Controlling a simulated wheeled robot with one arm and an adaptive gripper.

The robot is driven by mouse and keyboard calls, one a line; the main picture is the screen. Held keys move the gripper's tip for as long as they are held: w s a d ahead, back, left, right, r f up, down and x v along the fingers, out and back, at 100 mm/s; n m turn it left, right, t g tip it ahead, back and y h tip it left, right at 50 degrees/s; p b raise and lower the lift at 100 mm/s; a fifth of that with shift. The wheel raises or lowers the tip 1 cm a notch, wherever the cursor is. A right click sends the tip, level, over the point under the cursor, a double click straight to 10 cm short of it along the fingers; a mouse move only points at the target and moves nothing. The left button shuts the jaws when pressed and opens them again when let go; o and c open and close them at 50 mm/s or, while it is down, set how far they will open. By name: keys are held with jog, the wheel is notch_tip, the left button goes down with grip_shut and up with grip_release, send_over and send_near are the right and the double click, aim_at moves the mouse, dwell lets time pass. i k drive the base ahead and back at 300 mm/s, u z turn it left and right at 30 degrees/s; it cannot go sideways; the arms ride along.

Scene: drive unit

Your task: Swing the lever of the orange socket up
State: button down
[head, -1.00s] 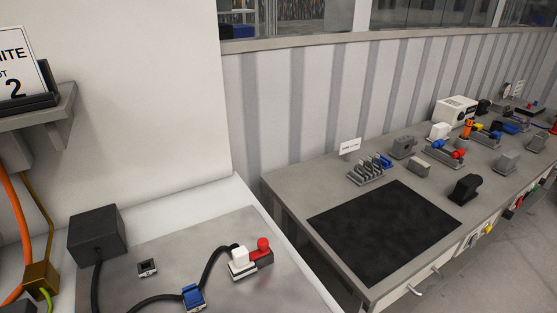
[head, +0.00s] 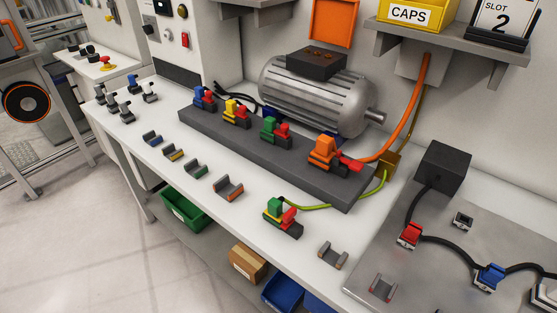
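The orange socket (head: 323,152) stands at the right end of a dark grey block on the bench, in front of a grey motor. An orange block forms its upper part. Its red lever (head: 348,164) points to the right and lies low, close to level. A thick orange cable (head: 405,110) comes down from the shelf to the socket's right side; I cannot tell exactly how it joins. My gripper is not in view.
Blue, yellow and green sockets with red levers (head: 204,98) (head: 236,110) (head: 275,130) share the dark block (head: 200,128). A green-yellow connector (head: 281,217) and several small cradles (head: 229,188) lie in front. A black box (head: 442,166) stands right. Shelves overhang the back.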

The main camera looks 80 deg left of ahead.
aim_at(354, 165)
jog(key=u, duration=2.4)
jog(key=k, duration=0.6)
jog(key=z, duration=0.3)
jog(key=i, duration=1.1)
jog(key=u, duration=0.8)
